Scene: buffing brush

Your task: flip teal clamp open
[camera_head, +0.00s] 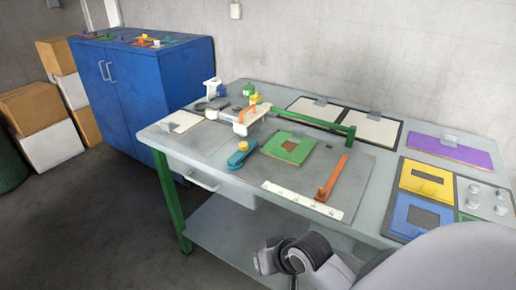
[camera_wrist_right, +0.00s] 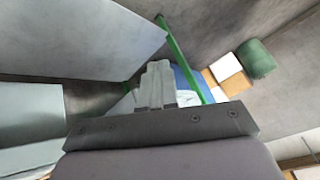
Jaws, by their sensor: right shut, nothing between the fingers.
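The teal clamp (camera_head: 237,160) lies near the front edge of the workbench, left of the green square frame. The picture is too small to tell whether the clamp is open or shut. My right gripper (camera_wrist_right: 158,84) shows in the right wrist view with its fingers together and empty. It is away from the clamp, and the clamp is not visible in that view. My right arm comes in at the lower right of the head view, in front of the bench. My left gripper is not in view.
The workbench (camera_head: 220,143) holds a green frame (camera_head: 287,148), an orange bar (camera_head: 332,178), a white strip (camera_head: 300,200), a green rail (camera_head: 310,121), and yellow (camera_head: 427,180) and purple (camera_head: 450,151) plates. A blue cabinet (camera_head: 130,90) and boxes (camera_head: 48,143) stand left. Floor at left is clear.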

